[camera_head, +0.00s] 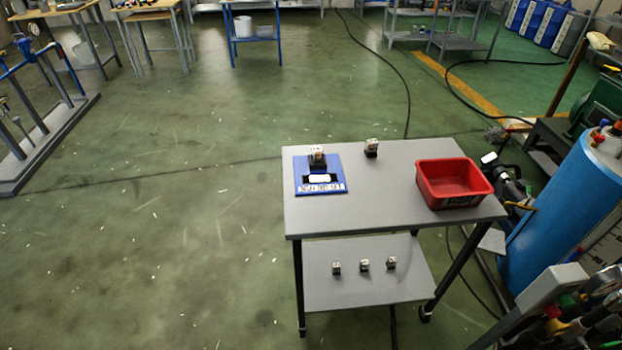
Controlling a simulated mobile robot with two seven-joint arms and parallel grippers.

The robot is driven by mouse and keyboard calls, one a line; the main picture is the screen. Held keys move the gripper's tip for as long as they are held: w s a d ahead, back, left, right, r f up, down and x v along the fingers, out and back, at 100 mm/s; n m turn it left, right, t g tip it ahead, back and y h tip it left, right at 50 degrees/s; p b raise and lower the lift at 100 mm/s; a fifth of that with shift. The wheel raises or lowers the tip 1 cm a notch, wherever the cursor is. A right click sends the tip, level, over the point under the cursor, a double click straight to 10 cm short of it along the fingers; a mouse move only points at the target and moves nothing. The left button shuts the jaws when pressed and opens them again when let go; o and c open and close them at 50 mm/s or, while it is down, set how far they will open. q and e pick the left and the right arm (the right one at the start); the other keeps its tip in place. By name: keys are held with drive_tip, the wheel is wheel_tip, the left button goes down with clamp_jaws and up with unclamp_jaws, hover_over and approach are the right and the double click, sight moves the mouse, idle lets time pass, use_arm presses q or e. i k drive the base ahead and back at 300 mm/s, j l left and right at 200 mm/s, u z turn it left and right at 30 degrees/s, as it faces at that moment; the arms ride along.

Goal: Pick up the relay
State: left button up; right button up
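A similar relay-like block (317,156) stands at the back of a blue board (332,172) on the same top. Several more small blocks of this kind stand in a row on the cart's lower shelf, such as the middle one (364,265). I cannot tell which one the task means. Neither of my grippers is in view.
A red bin (452,182) sits at the cart's right end and looks empty. A blue cylinder (563,215) and other equipment crowd the right side. A black cable (406,95) runs across the floor behind the cart. The green floor left of the cart is clear.

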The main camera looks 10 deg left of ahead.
sight(317, 152)
drive_tip(key=k+z, duration=0.2)
drive_tip(key=z, duration=0.15)
drive_tip(key=k+l+z, duration=0.1)
drive_tip(key=z, duration=0.25)
drive_tip(key=k+l+z, duration=0.15)
drive_tip(key=z, duration=0.15)
drive_tip(key=k+j+z, duration=0.1)
drive_tip(key=z, duration=1.65)
drive_tip(key=k+j, duration=0.1)
drive_tip(key=j, duration=0.25)
drive_tip(key=k+j+z, duration=0.1)
drive_tip(key=j, duration=0.3)
drive_tip(key=k+j, duration=0.15)
drive_tip(key=j, duration=0.2)
drive_tip(key=k+j+z, duration=0.1)
drive_tip(key=j, duration=0.25)
drive_tip(key=k+j, duration=0.15)
drive_tip(key=j, duration=0.2)
